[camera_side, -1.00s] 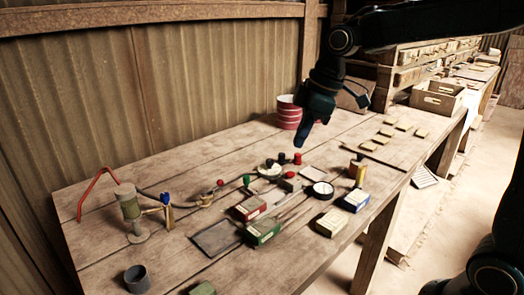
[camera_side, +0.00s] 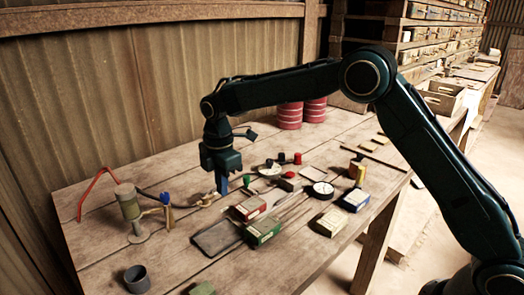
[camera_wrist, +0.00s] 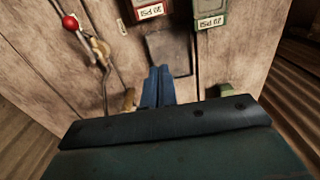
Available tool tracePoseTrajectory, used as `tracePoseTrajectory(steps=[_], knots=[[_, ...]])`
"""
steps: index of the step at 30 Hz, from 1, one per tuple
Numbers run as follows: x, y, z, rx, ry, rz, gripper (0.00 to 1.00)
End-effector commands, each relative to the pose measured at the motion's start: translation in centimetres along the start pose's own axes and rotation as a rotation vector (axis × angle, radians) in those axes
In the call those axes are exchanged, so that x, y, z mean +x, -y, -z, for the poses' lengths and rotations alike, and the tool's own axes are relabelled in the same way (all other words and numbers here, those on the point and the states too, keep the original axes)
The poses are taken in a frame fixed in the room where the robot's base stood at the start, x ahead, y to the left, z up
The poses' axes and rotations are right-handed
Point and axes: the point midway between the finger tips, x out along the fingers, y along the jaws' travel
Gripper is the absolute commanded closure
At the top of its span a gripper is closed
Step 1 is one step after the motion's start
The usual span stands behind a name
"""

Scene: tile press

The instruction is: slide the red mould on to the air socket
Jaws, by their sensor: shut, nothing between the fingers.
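The red mould (camera_side: 249,208) is a small block with a pale label, lying on the bench in the middle of the side view. Part of it shows at the top of the wrist view (camera_wrist: 150,10). My gripper (camera_side: 222,189) points down just behind and left of it, apart from it. Its blue fingers (camera_wrist: 158,84) are together and empty. A brass fitting (camera_wrist: 98,48) with a red knob lies left of the fingers in the wrist view. I cannot tell for sure which fitting is the air socket.
A green labelled block (camera_side: 263,231) lies next to the red mould, with a dark flat plate (camera_side: 215,239) left of it. Round dials (camera_side: 323,188), a grey cup (camera_side: 137,278) and a stand with a red hose (camera_side: 130,207) surround the work. The front left bench is mostly clear.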

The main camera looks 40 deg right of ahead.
Motion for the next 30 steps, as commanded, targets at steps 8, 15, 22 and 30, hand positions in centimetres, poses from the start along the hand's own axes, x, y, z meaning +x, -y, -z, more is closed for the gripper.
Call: tracePoseTrajectory(steps=[8, 15, 22, 30], knots=[[0.7, -0.2, 0.5, -0.027, 0.007, 0.007, 1.0], [1.4, -0.2, 0.5, -0.025, 0.007, 0.008, 1.0], [3.8, -0.1, 0.5, -0.025, 0.007, 0.01, 1.0], [7.8, -0.1, 0.4, -0.025, 0.007, 0.01, 1.0]])
